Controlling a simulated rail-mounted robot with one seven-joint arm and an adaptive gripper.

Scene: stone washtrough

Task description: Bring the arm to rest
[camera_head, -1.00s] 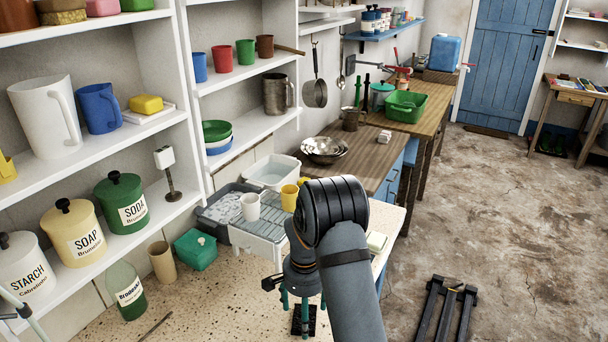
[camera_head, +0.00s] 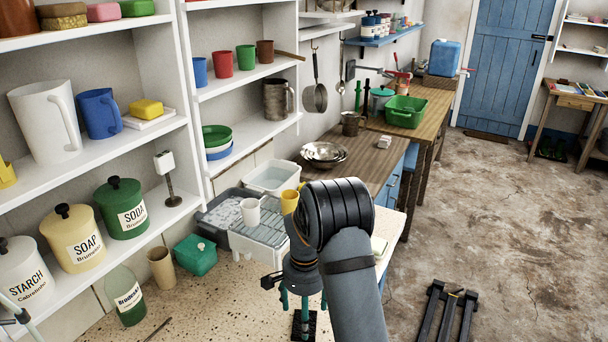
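My arm reaches in from the bottom of the head view, bent over the speckled stone counter (camera_head: 215,310). My gripper (camera_head: 304,302) points down below the dark wrist joint, above the counter's near right part. Teal finger parts show on either side, with another teal piece between them. A small black square (camera_head: 312,330) lies under it. My wrist and forearm hide part of this area. I cannot tell whether the fingers are open or shut, or whether they touch anything.
Beside the gripper stand a grey drainer (camera_head: 262,237) with a white mug (camera_head: 250,212), and a yellow mug (camera_head: 290,201). A green box (camera_head: 196,255), a tan cup (camera_head: 161,267) and a glass bottle (camera_head: 126,296) stand left. Shelves (camera_head: 160,225) line the left wall; open floor (camera_head: 500,220) lies right.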

